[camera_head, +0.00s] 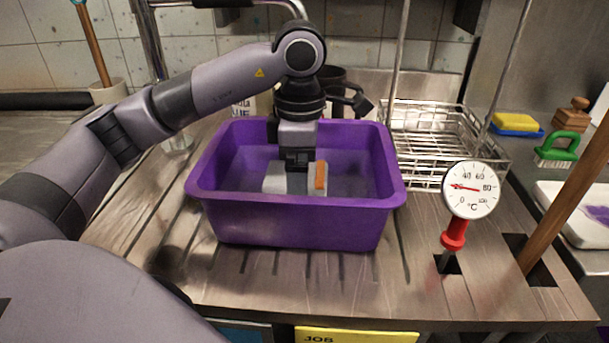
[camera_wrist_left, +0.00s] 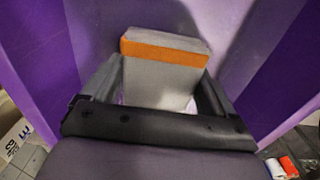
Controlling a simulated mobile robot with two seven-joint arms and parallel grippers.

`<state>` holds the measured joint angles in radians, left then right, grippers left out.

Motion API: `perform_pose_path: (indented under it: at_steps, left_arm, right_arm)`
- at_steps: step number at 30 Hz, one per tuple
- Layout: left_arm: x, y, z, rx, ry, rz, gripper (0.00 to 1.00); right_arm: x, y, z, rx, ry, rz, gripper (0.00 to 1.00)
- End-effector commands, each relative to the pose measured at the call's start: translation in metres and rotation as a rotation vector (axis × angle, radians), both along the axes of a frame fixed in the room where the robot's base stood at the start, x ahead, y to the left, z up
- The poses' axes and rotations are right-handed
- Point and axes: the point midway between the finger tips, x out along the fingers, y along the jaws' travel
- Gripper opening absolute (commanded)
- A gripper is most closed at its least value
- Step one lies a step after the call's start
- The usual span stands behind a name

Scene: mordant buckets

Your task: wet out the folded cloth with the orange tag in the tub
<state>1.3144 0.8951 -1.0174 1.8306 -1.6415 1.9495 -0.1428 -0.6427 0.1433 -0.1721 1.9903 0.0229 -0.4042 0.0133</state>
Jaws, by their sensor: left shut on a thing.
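A purple tub (camera_head: 295,222) stands on the slatted wooden board in the middle of the head view. The folded cloth (camera_head: 278,178) is grey-white with an orange tag (camera_head: 320,176), and it is down inside the tub. My left gripper (camera_head: 297,168) reaches down into the tub and is shut on the cloth. In the left wrist view the cloth (camera_wrist_left: 158,80) sits between the two fingers (camera_wrist_left: 158,92), with the orange tag across its upper part. Whether water covers the cloth is hard to tell. My right gripper is not in view.
A dial thermometer (camera_head: 470,190) with a red stem stands right of the tub. A wire rack (camera_head: 437,130) is behind it. A green-handled brush (camera_head: 560,147), a yellow sponge (camera_head: 515,122) and a white tray (camera_head: 570,205) lie at the right. A wooden pole (camera_head: 570,190) leans there.

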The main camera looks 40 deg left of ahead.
Motion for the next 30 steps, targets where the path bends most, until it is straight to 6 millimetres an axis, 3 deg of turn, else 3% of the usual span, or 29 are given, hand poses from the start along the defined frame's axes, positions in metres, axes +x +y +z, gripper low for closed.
perform_pose_path:
  at_steps: [16, 30]
  left_arm:
    - [-0.004, -0.016, 0.001, 0.0, -0.001, -0.001, 0.56]
    - [0.0, 0.0, 0.001, 0.0, -0.001, 0.001, 0.56]
  right_arm:
    - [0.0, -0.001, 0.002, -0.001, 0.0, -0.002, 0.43]
    - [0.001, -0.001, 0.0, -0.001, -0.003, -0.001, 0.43]
